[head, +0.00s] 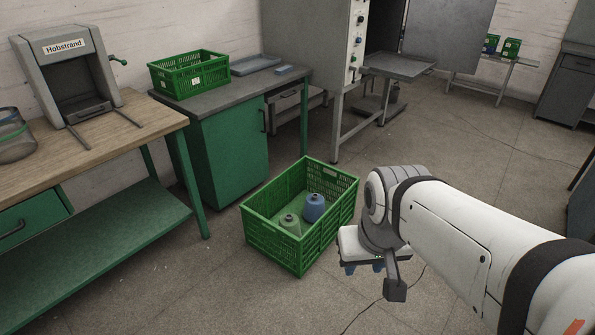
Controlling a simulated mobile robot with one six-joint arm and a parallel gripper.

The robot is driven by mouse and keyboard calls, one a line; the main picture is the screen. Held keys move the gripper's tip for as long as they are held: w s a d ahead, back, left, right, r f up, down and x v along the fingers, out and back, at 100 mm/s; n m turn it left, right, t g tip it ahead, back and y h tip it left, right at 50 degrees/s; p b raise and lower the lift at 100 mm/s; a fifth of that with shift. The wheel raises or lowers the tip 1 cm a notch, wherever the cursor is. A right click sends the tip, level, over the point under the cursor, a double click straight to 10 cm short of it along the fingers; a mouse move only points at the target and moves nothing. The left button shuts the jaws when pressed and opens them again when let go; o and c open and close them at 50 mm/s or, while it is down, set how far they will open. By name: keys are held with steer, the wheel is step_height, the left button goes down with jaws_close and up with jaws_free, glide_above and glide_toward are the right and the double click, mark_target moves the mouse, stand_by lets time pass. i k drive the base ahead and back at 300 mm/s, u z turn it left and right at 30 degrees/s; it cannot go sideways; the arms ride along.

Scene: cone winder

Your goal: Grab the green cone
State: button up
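A pale grey-green cone (289,223) stands upright inside a green slatted crate (262,238) on the floor. A blue cone (314,208) stands beside it, a little to the right and farther back. My gripper (364,268) is just right of the crate's near right side, apart from both cones. Its two blue fingertips point down with a gap between them, and nothing shows in the gap. My arm comes in from the right and partly hides the gripper.
A wooden workbench (110,137) with a grey Hobstrand machine (66,66) stands at left. A green cabinet (228,147) behind the crate carries another green crate (188,74). A cable lies on the floor below my gripper. Floor at the front centre is clear.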

mark_target(290, 222)
steer(key=u, duration=1.45)
steer(key=i, duration=2.85)
steer(key=z, duration=2.55)
